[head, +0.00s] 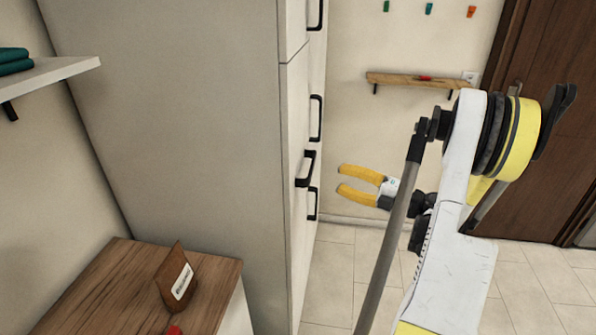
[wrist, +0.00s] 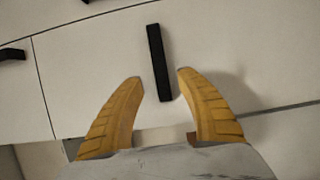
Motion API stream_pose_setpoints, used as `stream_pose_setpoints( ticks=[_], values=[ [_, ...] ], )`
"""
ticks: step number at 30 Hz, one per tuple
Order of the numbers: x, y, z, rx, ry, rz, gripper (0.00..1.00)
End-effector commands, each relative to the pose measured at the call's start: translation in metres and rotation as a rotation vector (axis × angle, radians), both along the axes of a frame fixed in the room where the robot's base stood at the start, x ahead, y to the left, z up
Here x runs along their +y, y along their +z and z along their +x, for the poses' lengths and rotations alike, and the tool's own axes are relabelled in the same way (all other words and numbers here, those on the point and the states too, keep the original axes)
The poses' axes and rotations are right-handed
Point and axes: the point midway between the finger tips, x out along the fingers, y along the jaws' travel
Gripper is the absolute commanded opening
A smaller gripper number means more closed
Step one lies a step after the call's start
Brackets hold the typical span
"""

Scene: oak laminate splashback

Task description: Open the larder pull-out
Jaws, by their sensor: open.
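A tall pale grey cabinet (head: 180,130) stands left of centre in the head view, its front seen at a steep angle with several black bar handles. One handle (head: 306,168) at mid height juts out nearest my gripper. My gripper (head: 342,179) has yellow fingers, spread and empty, pointing left at the cabinet front with a gap to that handle. In the wrist view a black bar handle (wrist: 158,62) lies ahead of my open fingers (wrist: 159,86), its lower end near the space between the tips. I cannot tell for sure which front is the larder pull-out.
Another handle (wrist: 12,54) shows at the left of the wrist view. A wooden counter (head: 85,290) with a small sign (head: 180,282) stands at lower left. A wall shelf (head: 415,80) and a brown door (head: 545,160) are beyond my arm. The tiled floor before the cabinet looks clear.

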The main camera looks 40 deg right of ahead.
Motion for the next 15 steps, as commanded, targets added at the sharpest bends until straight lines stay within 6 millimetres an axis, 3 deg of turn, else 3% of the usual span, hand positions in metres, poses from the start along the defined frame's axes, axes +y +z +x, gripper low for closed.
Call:
stream_pose_setpoints(
  ticks=[15],
  values=[
    [0.03,-0.001,0.086,-0.002,0.004,0.001,0.43]
  ],
)
